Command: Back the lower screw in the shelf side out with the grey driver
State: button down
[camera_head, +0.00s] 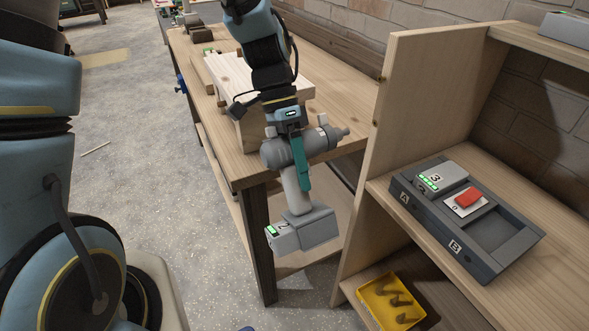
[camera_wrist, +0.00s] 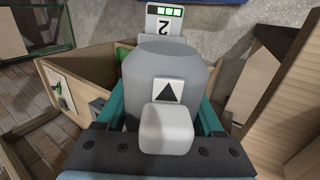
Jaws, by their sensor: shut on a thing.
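The grey driver (camera_head: 322,142) is held in my gripper (camera_head: 300,163), whose teal fingers are shut around its body. The driver hangs upright, its nose pointing right toward the shelf side (camera_head: 421,72) but apart from it. A battery marked 2 (camera_head: 303,232) with green lights is fitted at its foot. In the wrist view the driver (camera_wrist: 165,70) fills the middle between the teal fingers, with an up-arrow label on it.
On the shelf stands a dark charger (camera_head: 482,262) with bays A and B, a battery marked 3 (camera_head: 441,178) and a red button (camera_head: 468,198). A yellow tray (camera_head: 372,302) with dark pieces sits below. The wooden workbench (camera_head: 335,98) stands close behind my gripper. Open floor lies left.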

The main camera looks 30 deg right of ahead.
jog(key=shift+r, duration=0.15)
jog(key=shift+s+d+p, duration=0.15)
jog(key=shift+d+p, duration=0.35)
jog(key=shift+d, duration=2.4)
jog(key=shift+d, duration=0.6)
jog(key=shift+a+p, duration=0.35)
jog(key=shift+p, duration=0.15)
jog(key=shift+a, duration=0.45)
dwell(0.6)
jog(key=shift+d, duration=0.3)
dwell(0.4)
jog(key=shift+a, duration=0.15)
dwell(0.4)
